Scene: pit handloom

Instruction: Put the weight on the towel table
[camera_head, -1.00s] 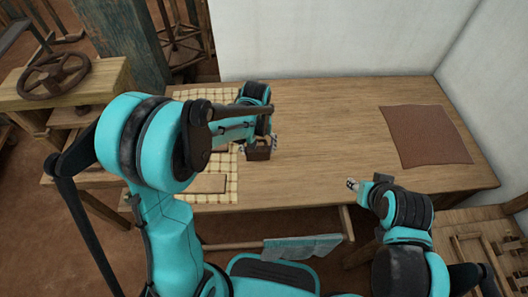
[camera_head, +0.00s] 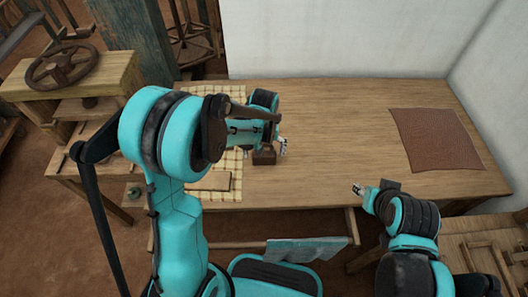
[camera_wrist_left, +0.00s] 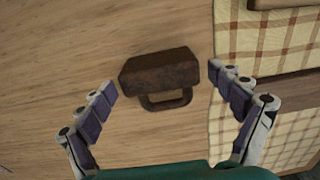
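The weight (camera_head: 264,157) is a dark brown block with a loop handle, lying on the wooden table (camera_head: 330,130). In the left wrist view the weight (camera_wrist_left: 160,72) rests on bare wood just beside a checkered cloth (camera_wrist_left: 270,45), with its handle toward my palm. My left gripper (camera_wrist_left: 160,82) is open, with one finger on each side of the weight and gaps between. In the head view my left gripper (camera_head: 272,145) is just above the weight, partly hiding it. My right gripper (camera_head: 370,189) hangs by the table's front edge; its opening is unclear.
A checkered cloth (camera_head: 231,165) lies on the table's left part with a flat brown piece (camera_head: 212,181) on it. A brown mat (camera_head: 435,138) lies at the right. The table's middle is clear. White walls stand behind and right; a wooden frame with a wheel (camera_head: 62,65) stands left.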

